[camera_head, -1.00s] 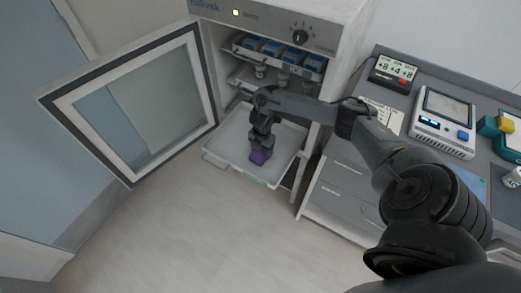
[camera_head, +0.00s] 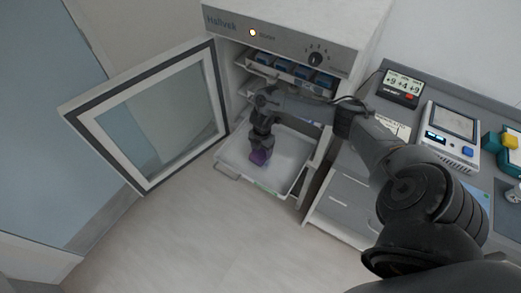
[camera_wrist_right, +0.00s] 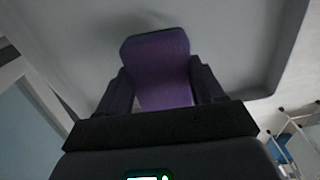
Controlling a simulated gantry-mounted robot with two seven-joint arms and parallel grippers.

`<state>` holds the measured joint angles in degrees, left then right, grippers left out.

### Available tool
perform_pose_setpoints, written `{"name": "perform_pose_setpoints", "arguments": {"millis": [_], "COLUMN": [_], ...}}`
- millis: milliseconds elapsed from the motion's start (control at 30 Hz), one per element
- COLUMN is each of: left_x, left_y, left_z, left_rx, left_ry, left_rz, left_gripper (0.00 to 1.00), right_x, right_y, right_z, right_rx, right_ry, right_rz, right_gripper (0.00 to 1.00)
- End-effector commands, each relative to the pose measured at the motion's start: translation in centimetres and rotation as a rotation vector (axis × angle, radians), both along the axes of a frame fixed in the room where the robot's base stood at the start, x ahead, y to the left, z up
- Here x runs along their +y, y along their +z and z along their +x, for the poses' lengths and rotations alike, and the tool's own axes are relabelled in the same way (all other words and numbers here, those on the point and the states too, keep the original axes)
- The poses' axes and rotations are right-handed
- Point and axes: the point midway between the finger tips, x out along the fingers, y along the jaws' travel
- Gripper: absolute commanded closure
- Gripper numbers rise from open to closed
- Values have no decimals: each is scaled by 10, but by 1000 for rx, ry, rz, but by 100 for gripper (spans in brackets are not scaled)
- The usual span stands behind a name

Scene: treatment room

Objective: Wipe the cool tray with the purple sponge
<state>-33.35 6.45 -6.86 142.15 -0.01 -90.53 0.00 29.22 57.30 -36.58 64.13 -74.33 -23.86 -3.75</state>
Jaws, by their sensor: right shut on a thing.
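The purple sponge (camera_head: 260,157) is held between the fingers of my right gripper (camera_head: 259,149), low over the pulled-out tray. In the right wrist view the sponge (camera_wrist_right: 158,66) sits between both fingers of the gripper (camera_wrist_right: 160,88), with the grey tray surface (camera_wrist_right: 225,50) behind it. The pale tray (camera_head: 287,177) slides out from the lower part of the open cabinet and looks empty apart from the sponge. The sponge appears at the tray floor, but I cannot tell whether it touches. My left gripper is not in view.
The cabinet's glass door (camera_head: 155,120) stands open on the left. Upper shelves hold several blue items (camera_head: 297,72). A counter on the right carries a display box (camera_head: 401,87) and a white device (camera_head: 449,135). The floor in front is clear.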

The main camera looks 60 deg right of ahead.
Motion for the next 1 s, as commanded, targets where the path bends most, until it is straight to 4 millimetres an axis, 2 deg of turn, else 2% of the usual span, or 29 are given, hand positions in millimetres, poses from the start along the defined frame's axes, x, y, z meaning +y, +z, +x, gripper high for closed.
{"name": "perform_pose_setpoints", "arguments": {"millis": [33,400,833,1000], "left_x": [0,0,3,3], "left_y": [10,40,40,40], "left_z": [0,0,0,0], "left_rx": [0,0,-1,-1], "left_ry": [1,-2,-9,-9], "left_rz": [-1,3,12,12], "left_gripper": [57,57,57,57], "right_x": [0,-2,-2,-2], "right_y": [10,38,38,38], "right_z": [0,-3,-3,-3], "right_rx": [0,1,0,0], "right_ry": [-1,-5,-8,-67], "right_rz": [0,0,0,0], "right_gripper": [61,61,61,61]}}
